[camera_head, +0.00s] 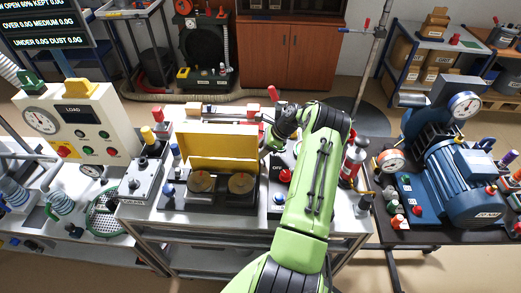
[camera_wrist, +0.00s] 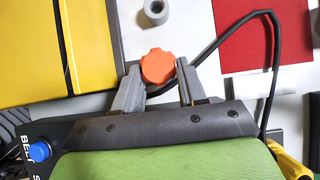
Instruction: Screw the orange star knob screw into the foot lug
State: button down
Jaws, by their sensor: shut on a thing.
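The orange star knob screw (camera_wrist: 158,65) shows its lobed head in the wrist view; its shank is hidden. My gripper (camera_wrist: 159,76) has one grey finger on each side of the knob and is shut on it. A short grey round piece with a dark hole (camera_wrist: 156,9) lies just beyond the knob, apart from it, at the top edge of the wrist view. It may be the foot lug, but I cannot tell for sure. In the head view my green arm reaches over the bench, and the knob cannot be made out clearly there.
A yellow panel (camera_wrist: 55,45) is left of my gripper. A blue button (camera_wrist: 39,151) is at the lower left. In the head view the open yellow lid (camera_head: 215,145) stands left of my arm.

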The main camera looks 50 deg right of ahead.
jog(key=shift+f, duration=0.4)
jog(key=c, duration=0.5)
grip_release()
jog(key=shift+c, duration=0.2)
jog(key=v, duration=1.5)
jog(key=shift+s+d+r, duration=0.2)
jog(key=shift+s+r, duration=0.05)
jog(key=shift+s, duration=0.05)
jog(key=shift+f, duration=0.1)
